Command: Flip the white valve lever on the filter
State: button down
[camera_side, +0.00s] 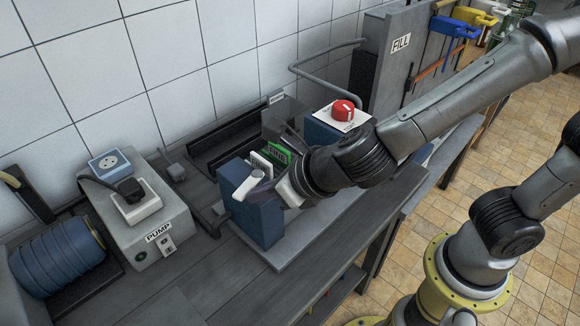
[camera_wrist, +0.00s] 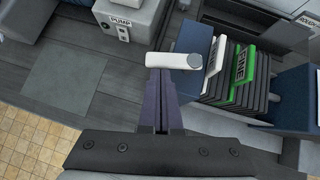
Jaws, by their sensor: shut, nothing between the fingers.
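The filter's blue end block (camera_side: 254,215) stands on a grey tray, with the white valve lever (camera_side: 249,187) on its outer face. In the wrist view the lever (camera_wrist: 182,61) is a short white bar lying across the picture, its right end against the blue block (camera_wrist: 213,58). My gripper (camera_wrist: 159,73) is shut and empty, its dark purple fingers side by side. The fingertips reach the lever's left part in the wrist view; I cannot tell whether they touch. In the side view my gripper (camera_side: 262,192) is right beside the lever and partly hides the block.
A green plate marked FINE (camera_side: 277,152) and dark plates sit in the filter behind the block. A grey PUMP box (camera_side: 150,213) stands to the left. A red knob (camera_side: 343,110) is on a box to the right. The bench front (camera_side: 180,285) is clear.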

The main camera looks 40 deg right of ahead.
jog(key=shift+w+d, duration=0.6)
jog(key=shift+d, duration=0.05)
jog(key=v, duration=1.4)
jog(key=shift+a, duration=0.1)
